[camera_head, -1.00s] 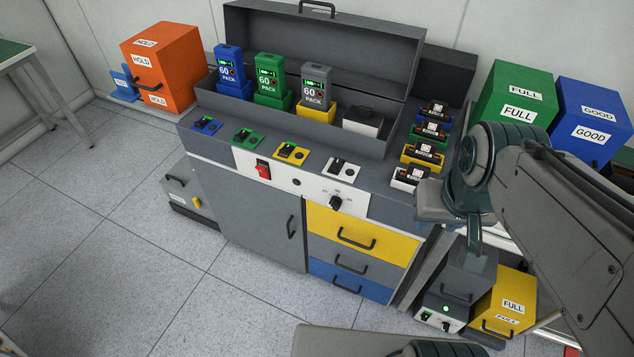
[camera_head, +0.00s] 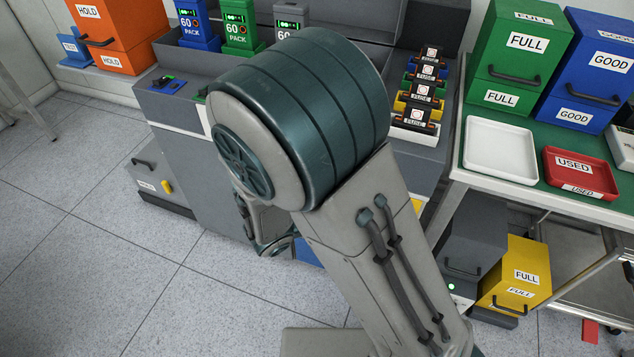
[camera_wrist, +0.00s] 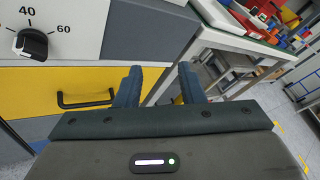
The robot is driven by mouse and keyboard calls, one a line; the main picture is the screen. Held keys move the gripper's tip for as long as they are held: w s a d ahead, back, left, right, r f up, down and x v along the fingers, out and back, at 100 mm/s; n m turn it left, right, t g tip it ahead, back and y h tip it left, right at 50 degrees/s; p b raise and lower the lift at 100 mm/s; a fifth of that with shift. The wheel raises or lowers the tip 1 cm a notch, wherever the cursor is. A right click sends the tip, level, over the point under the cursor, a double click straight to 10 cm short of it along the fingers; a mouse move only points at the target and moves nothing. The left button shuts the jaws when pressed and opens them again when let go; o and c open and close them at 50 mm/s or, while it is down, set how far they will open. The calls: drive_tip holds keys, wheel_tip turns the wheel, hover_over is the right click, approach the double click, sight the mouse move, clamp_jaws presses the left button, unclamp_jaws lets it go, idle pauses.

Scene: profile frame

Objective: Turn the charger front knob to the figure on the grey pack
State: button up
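The charger's black front knob (camera_wrist: 30,43) shows at the left edge of the wrist view, on a white panel with 40 above it and 60 to its right. Its pointer setting is hard to read. My gripper (camera_wrist: 160,80) is open and empty, its fingers apart, right of and below the knob and not touching it. In the head view my arm hides the knob and gripper fingers. Blue (camera_head: 197,28) and green packs (camera_head: 238,28) also read 60.
A yellow drawer (camera_wrist: 40,90) with a black handle (camera_wrist: 85,99) lies below the knob panel. A green-topped bench (camera_head: 470,165) at right holds a white tray (camera_head: 500,150), a red USED tray (camera_head: 580,172) and bins.

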drive_tip(key=w+a+f+n+t+y+b, duration=0.1)
drive_tip(key=a+f+n+t+y+b, duration=0.35)
drive_tip(key=a+f+n+t, duration=0.55)
drive_tip(key=w+d+r+n+g+b, duration=0.1)
drive_tip(key=w+d+r+g, duration=0.1)
drive_tip(key=w, duration=1.1)
drive_tip(key=shift+d+n+g+y, duration=0.3)
drive_tip(key=shift+n+g+y, duration=0.1)
drive_tip(key=shift+y, duration=0.05)
clamp_jaws()
